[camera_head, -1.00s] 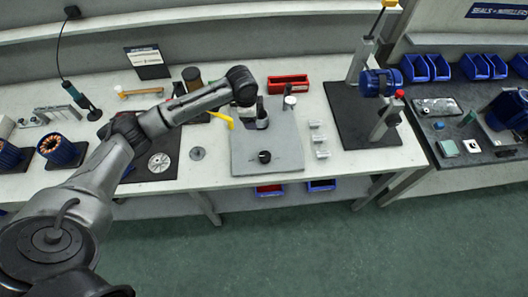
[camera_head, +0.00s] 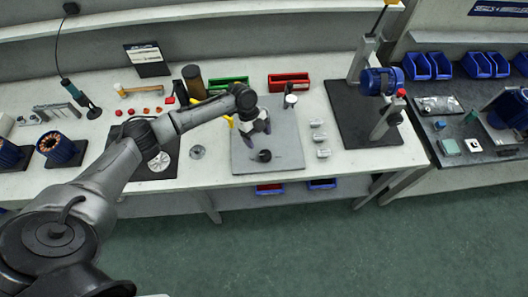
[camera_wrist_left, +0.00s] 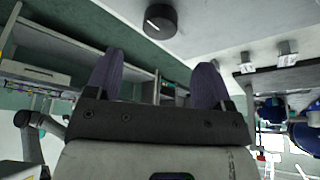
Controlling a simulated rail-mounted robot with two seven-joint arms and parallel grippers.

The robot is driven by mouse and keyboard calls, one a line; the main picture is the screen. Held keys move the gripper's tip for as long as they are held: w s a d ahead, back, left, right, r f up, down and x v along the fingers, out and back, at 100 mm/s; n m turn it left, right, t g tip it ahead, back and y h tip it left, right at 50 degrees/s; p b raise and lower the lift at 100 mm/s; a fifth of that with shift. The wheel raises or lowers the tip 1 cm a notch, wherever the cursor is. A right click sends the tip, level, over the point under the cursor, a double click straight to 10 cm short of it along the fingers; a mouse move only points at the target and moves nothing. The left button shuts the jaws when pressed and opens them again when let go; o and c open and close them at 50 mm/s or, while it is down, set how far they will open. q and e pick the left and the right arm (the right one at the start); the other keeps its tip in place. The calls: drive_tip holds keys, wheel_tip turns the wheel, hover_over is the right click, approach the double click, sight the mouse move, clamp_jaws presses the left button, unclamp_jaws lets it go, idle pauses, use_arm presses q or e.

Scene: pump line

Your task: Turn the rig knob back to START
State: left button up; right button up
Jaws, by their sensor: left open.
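The rig knob (camera_head: 262,155) is a small, round black knob on a light grey plate (camera_head: 287,148) on the white bench. In the left wrist view the knob (camera_wrist_left: 160,21) shows near the top centre, with a white line on its face. My left gripper (camera_head: 257,131) is open and empty, just behind and above the knob and apart from it. In the left wrist view its two dark purple fingers (camera_wrist_left: 158,68) are spread with nothing between them. A START mark cannot be read. My right gripper is not in view.
Small metal blocks (camera_head: 322,153) stand right of the plate, and a dark base (camera_head: 350,130) with a blue motor (camera_head: 381,81) stands further right. A red bin (camera_head: 289,81) and a green bin (camera_head: 229,84) are behind. A grey disc (camera_head: 197,152) lies to the left.

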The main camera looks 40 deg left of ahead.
sight(264, 154)
use_arm(q)
drive_tip(key=x, duration=0.8)
drive_tip(key=shift+f, duration=0.2)
drive_tip(key=c, duration=0.9)
